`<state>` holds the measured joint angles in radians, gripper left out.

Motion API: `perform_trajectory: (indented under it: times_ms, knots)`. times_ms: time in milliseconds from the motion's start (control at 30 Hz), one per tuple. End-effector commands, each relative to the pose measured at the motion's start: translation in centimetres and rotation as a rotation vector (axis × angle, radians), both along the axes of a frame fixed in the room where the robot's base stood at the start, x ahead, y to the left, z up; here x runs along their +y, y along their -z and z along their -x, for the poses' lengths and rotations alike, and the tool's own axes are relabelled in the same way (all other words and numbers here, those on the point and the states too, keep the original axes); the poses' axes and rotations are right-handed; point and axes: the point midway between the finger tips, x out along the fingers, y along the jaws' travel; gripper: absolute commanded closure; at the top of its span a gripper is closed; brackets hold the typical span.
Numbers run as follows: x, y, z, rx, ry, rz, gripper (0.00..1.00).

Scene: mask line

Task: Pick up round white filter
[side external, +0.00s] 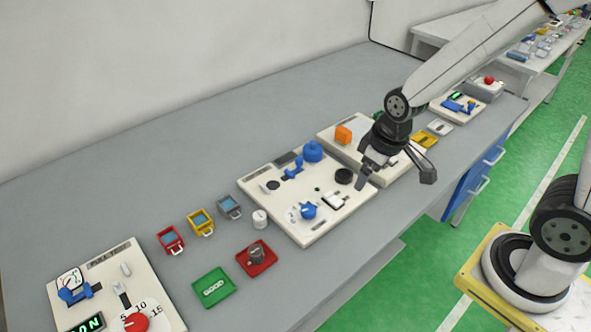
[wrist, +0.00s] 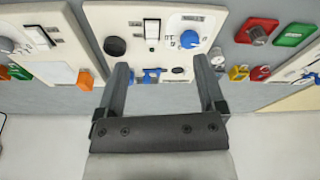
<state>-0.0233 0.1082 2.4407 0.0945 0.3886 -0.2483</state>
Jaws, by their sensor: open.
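The round white filter (side external: 260,218) is a small upright white cylinder on the grey bench, just left of the middle control panel in the side view. In the wrist view a small whitish shape that looks like it (wrist: 217,58) shows beside the right finger, partly hidden. My gripper (side external: 395,175) is open and empty, raised over the right part of the bench near the gap between two panels. It is well to the right of the filter. In the wrist view its two fingers (wrist: 161,66) spread apart with nothing between them.
The middle panel (side external: 290,225) carries blue knobs and a black knob. A red tray (side external: 268,265) with a dark knob and a green tray (side external: 213,288) lie in front of the filter. Red, yellow (side external: 200,222) and grey (side external: 228,206) small bins stand left of it.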

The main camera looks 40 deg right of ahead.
Motion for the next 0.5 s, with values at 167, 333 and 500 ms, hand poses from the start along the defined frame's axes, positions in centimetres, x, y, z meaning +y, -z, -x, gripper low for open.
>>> perform_trajectory:
  times_ms: [167,333,500]
  knots:
    - [1.7,0.8,-3.2,0.016,-0.188,-0.011,0.11]
    - [3.6,1.8,-6.2,0.018,-0.381,-0.028,0.11]
    - [5.6,3.0,-9.1,0.006,-0.576,-0.051,0.11]
